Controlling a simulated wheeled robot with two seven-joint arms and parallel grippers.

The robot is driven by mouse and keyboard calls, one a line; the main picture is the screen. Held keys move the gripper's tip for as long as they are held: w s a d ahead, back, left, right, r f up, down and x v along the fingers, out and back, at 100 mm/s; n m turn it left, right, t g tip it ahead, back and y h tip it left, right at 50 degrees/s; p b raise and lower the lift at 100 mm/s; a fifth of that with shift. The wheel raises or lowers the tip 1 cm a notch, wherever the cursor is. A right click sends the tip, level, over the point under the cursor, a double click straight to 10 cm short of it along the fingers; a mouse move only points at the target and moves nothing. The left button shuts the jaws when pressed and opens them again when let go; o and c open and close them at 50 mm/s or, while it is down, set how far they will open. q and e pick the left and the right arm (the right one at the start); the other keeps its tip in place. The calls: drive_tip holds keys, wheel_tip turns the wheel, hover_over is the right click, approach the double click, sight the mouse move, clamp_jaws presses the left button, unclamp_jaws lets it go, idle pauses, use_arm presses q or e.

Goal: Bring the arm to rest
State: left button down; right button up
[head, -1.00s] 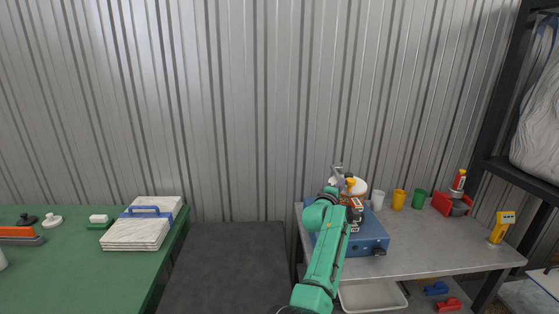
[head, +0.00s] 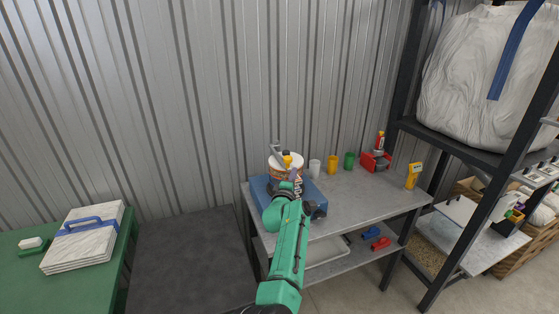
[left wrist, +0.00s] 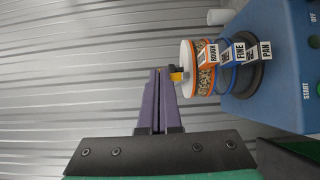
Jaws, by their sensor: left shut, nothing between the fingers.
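My left arm reaches up from the bottom of the head view to the blue sieve shaker (head: 311,188) on the grey table. The sieve stack (left wrist: 206,72) with ROUGH, FINE and PAN labels stands on the shaker. My right gripper is out of view.
White (head: 315,168), yellow (head: 333,165) and green (head: 349,160) cups stand on the grey table (head: 370,203), with a red device (head: 375,161) and a yellow meter (head: 413,176). A black shelf post (head: 470,205) rises at right.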

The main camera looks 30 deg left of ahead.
use_arm(q)
drive_tip(key=s+a+f+m+g+h, duration=0.2)
drive_tip(key=s+f+m+g+h, duration=0.15)
drive_tip(key=s+f+m, duration=0.75)
drive_tip(key=s+d+f+m+g, duration=0.1)
drive_tip(key=s+d+m+g, duration=0.25)
drive_tip(key=s, duration=0.65)
drive_tip(key=s+d+f+m+g+h, duration=0.1)
drive_tip(key=s+d+f+m+g, duration=0.2)
drive_tip(key=s, duration=0.7)
drive_tip(key=s+d+m+g, duration=0.4)
drive_tip(key=s+d+m, duration=0.1)
drive_tip(key=s, duration=0.4)
drive_tip(key=s+f+g+b, duration=0.1)
drive_tip(key=s+f+b, duration=0.15)
drive_tip(key=f, duration=1.15)
drive_tip(key=s+f+b, duration=0.1)
drive_tip(key=f+b, duration=0.2)
drive_tip(key=f, duration=1.1)
drive_tip(key=s+a+f+b, duration=0.1)
drive_tip(key=s+f+b, duration=0.1)
drive_tip(key=s+f, duration=0.6)
drive_tip(key=s+a+f+m+g+b, duration=0.1)
drive_tip(key=s+a+f+b, duration=0.1)
drive_tip(key=s+f, duration=0.7)
wheel_tip(320, 180, down, 3)
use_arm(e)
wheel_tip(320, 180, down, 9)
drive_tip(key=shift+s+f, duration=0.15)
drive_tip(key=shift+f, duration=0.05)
